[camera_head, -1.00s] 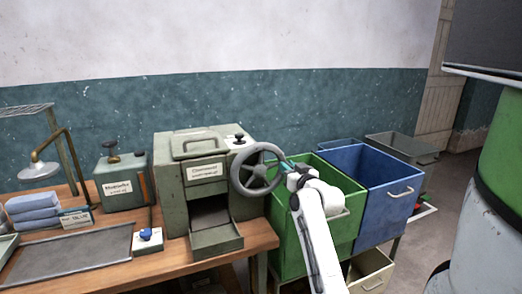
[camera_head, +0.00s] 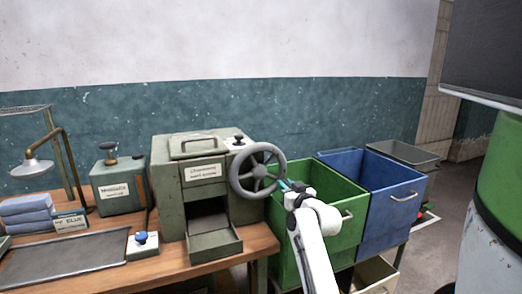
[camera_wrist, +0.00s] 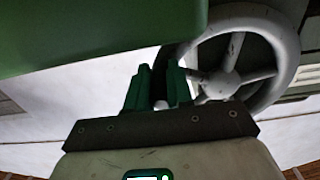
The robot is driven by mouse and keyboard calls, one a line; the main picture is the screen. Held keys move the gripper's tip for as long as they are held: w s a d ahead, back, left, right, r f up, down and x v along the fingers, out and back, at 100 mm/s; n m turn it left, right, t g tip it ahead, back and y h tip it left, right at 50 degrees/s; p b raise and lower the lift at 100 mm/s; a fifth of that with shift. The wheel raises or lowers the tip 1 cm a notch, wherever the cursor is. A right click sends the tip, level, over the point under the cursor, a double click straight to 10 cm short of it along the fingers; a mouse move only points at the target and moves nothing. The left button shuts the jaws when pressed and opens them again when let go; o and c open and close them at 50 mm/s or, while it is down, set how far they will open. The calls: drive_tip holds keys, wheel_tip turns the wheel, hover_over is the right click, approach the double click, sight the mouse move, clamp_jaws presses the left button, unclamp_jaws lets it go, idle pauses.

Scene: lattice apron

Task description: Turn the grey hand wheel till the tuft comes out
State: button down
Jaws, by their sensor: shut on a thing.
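The grey hand wheel (camera_head: 258,171) is on the right side of a grey-green machine (camera_head: 170,192). It also fills the upper right of the wrist view (camera_wrist: 224,84). My gripper (camera_head: 284,186) is at the wheel's right rim in the head view. In the wrist view its green fingers (camera_wrist: 160,84) are close together beside the wheel, shut on part of it; the exact grip is partly hidden. The machine's front opening (camera_head: 208,214) is dark, and the tray (camera_head: 214,245) below it looks empty. I see no tuft.
A green bin (camera_head: 330,200) stands right beside the wheel and my arm, with a blue bin (camera_head: 385,200) farther right. The wooden bench (camera_head: 180,278) holds a switch box (camera_head: 142,246) and a flat dark tray (camera_head: 70,262). The green bin is close above my fingers in the wrist view.

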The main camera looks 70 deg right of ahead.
sight(263, 196)
drive_tip(key=shift+w+r, duration=0.1)
drive_tip(key=shift+w, duration=0.05)
drive_tip(key=shift+w+a+f+b, duration=0.3)
drive_tip(key=shift+w+a+f, duration=0.25)
drive_tip(key=shift+f, duration=0.15)
drive_tip(key=shift+w+a+f+b, duration=0.25)
drive_tip(key=shift+w+a+f, duration=0.2)
drive_tip(key=shift+f, duration=0.2)
drive_tip(key=shift+d, duration=0.1)
drive_tip(key=shift+r, duration=0.1)
drive_tip(key=shift+w+a+f+p, duration=0.15)
drive_tip(key=shift+w+a+f, duration=0.2)
drive_tip(key=shift+w+a, duration=0.25)
drive_tip(key=shift+w+a+f+p, duration=0.15)
drive_tip(key=shift+w+a+f, duration=0.15)
drive_tip(key=shift+w+a, duration=0.25)
drive_tip(key=shift+w+f, duration=0.15)
drive_tip(key=shift+f, duration=0.05)
drive_tip(key=shift+w, duration=0.1)
